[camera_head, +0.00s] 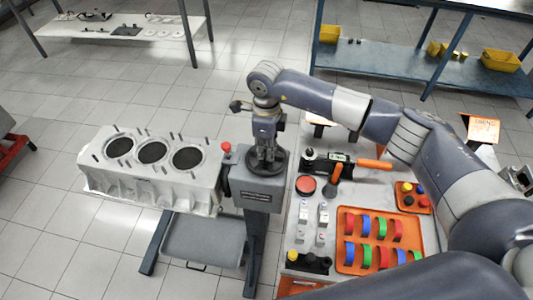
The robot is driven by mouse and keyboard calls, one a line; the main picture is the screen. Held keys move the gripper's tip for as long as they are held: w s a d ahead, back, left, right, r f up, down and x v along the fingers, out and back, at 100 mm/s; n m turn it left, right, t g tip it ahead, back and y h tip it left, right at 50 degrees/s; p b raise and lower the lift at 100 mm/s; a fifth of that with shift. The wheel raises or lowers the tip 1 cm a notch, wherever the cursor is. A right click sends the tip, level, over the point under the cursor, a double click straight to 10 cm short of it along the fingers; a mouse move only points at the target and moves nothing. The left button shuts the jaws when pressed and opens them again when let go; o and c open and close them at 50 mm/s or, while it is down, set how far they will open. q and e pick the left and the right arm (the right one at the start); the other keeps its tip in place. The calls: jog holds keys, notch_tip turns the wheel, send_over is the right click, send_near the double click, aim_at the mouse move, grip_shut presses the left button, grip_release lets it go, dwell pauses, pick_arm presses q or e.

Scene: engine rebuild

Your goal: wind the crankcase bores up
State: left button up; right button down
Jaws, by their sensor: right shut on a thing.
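The crankcase (155,175) is a pale block held at the left side of the stand, with three dark round bores (152,152) facing up. The stand's grey gearbox (259,196) carries a dark round hand wheel (281,168) on top. My right gripper (266,158) points down over the wheel and is shut on a part of it; its fingers hide the exact grip. My left gripper is not in view.
A bench on the right holds an orange tray (345,269) of coloured bearing shells, a red button (305,185), an orange-handled tool (374,164) and small bottles. A grey tray (203,240) sits low under the crankcase.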

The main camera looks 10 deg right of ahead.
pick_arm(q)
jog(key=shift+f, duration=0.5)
pick_arm(e)
jog(key=shift+n, duration=0.4)
jog(key=c, duration=1.6)
grip_release()
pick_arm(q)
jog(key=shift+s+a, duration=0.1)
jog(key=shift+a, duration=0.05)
pick_arm(e)
jog(key=shift+o, duration=0.2)
jog(key=shift+r, duration=0.15)
notch_tip(320, 180, up, 12)
